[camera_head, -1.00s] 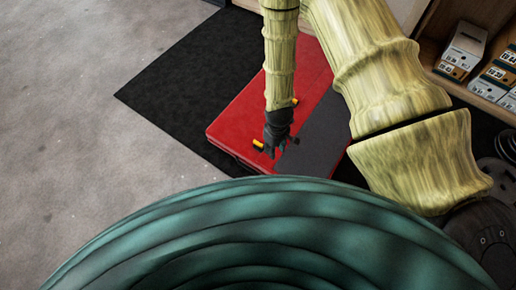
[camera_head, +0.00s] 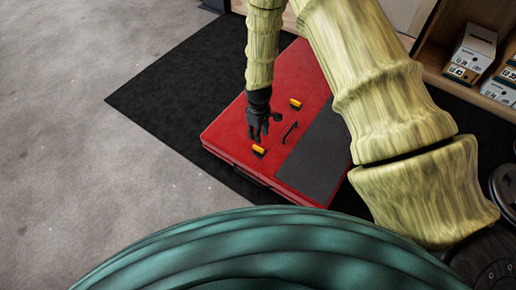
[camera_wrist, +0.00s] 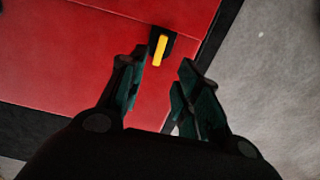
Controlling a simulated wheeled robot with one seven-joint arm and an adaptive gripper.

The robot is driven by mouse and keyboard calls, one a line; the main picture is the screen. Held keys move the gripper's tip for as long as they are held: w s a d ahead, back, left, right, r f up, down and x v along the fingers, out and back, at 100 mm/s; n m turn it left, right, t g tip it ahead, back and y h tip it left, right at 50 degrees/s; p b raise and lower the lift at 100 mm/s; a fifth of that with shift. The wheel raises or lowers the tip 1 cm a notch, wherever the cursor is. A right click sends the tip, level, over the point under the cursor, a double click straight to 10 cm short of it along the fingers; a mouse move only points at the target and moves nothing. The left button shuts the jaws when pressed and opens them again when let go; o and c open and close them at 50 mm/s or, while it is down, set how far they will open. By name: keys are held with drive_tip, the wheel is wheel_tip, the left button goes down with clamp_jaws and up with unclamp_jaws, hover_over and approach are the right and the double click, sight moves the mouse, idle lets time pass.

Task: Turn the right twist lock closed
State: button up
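The red case (camera_head: 228,128) lies flat on a black mat. Two yellow twist locks on black bases are on its top: a nearer lock (camera_head: 259,150) by the front edge and a farther lock (camera_head: 295,104). I cannot tell which one is called right. My gripper (camera_head: 258,138) is above the case, just behind the nearer lock in the head view. In the wrist view my gripper (camera_wrist: 160,72) has its fingers apart with nothing between them. A yellow lock (camera_wrist: 160,50) shows just beyond the fingertips, apart from them.
A dark handle (camera_head: 290,132) and a dark grey panel (camera_head: 318,155) are on the case's top. The black mat (camera_head: 160,95) borders grey floor on the left. Shelves with boxes (camera_head: 470,52) stand at the back right.

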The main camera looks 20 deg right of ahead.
sight(258, 148)
wheel_tip(258, 148, down, 10)
drive_tip(key=b, duration=0.3)
drive_tip(key=shift+r+b, duration=0.15)
drive_tip(key=shift+b, duration=0.2)
drive_tip(key=shift+c, duration=0.5)
clamp_jaws()
